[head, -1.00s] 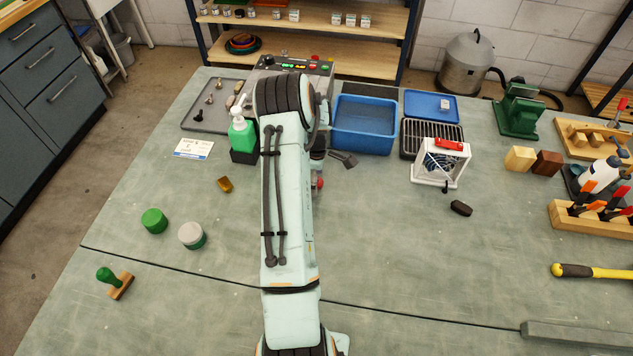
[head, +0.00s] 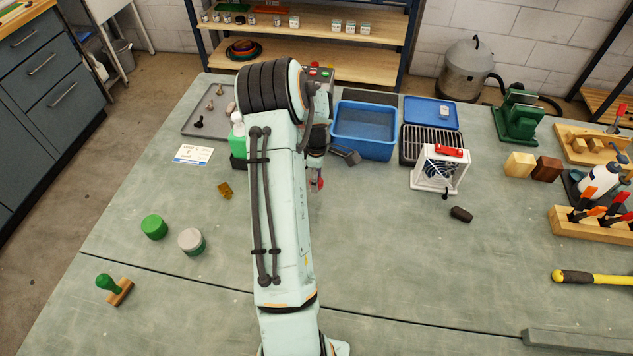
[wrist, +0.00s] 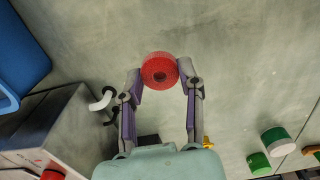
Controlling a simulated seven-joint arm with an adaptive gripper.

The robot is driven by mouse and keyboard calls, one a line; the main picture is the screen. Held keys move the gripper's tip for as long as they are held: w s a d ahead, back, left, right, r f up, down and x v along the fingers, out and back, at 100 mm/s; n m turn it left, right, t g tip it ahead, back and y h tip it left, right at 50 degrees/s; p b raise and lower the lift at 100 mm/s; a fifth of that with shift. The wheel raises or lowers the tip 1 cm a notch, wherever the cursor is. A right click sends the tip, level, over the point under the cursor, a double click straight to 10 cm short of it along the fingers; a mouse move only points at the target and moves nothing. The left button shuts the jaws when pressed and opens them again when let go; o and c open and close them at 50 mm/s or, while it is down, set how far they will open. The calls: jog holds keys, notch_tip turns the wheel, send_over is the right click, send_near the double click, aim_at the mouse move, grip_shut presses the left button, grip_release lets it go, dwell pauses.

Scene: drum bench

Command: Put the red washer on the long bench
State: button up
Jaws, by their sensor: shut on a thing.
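In the head view my arm hides most of the gripper, and only a bit of the red washer (head: 318,184) shows beside the arm. The long bench (head: 390,245) is the wide grey-green worktop beneath. I cannot tell whether the washer touches the bench or hangs above it.
A blue bin (head: 364,128) and a white-framed fan box (head: 438,167) stand right of my arm. A green soap bottle (head: 238,138) is close on its left. A dark block (head: 461,214) lies farther right. The bench's middle right is clear.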

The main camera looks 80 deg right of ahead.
jog(key=s+a+r, duration=0.2)
jog(key=a+r, duration=0.6)
jog(key=a, duration=0.4)
jog(key=w+a+r+n, duration=0.2)
jog(key=w+a+n, duration=0.2)
jog(key=w, duration=0.8)
jog(key=w+a+r+n, duration=0.2)
jog(key=w+a+n, duration=0.25)
jog(key=w, duration=0.65)
jog(key=w+a+r, duration=0.5)
jog(key=w+a, duration=0.2)
jog(key=a, duration=0.4)
jog(key=a+r+m, duration=0.6)
jog(key=a+m, duration=0.2)
jog(key=a, duration=0.2)
jog(key=shift+s+r, duration=0.3)
jog(key=shift+m, duration=0.25)
